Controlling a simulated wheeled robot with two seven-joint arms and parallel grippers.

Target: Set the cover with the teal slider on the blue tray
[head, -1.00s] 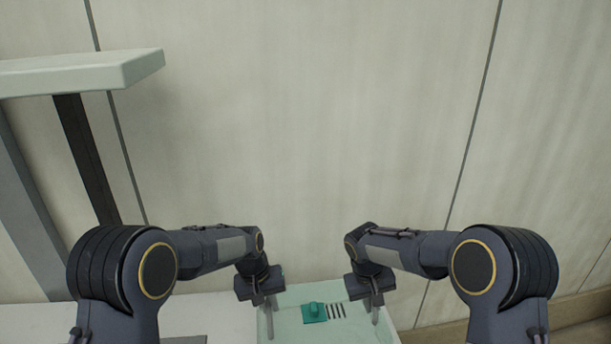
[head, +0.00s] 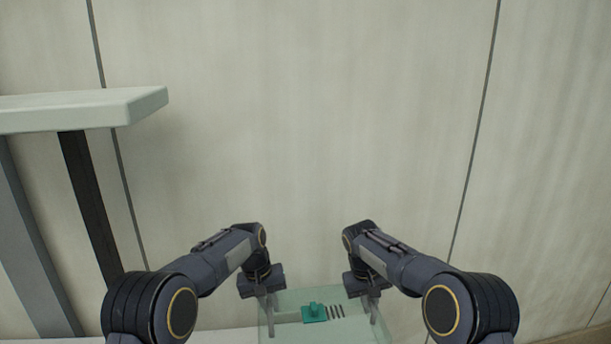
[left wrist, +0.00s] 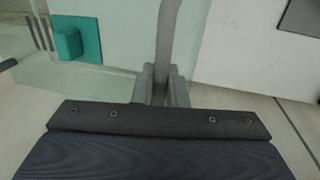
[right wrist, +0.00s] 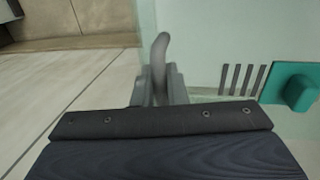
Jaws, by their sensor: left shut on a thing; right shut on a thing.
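The cover (head: 343,332) is a pale green, see-through panel with a teal slider (head: 314,312) and several dark slots beside it. It is at the bottom of the head view, cut off by the frame edge. My left gripper (head: 267,303) is shut on its left side and my right gripper (head: 374,303) on its right side. The left wrist view shows the slider (left wrist: 80,40) and a grey bar at the fingers. The right wrist view shows the slots, the slider (right wrist: 293,87) and a similar curved bar. The blue tray is not in view.
A pale shelf (head: 80,110) on dark and grey supports stands at the left. A plain panelled wall (head: 300,130) fills the background. The left wrist view shows a white surface (left wrist: 245,55) beside the cover. Tiled floor (right wrist: 75,85) shows in the right wrist view.

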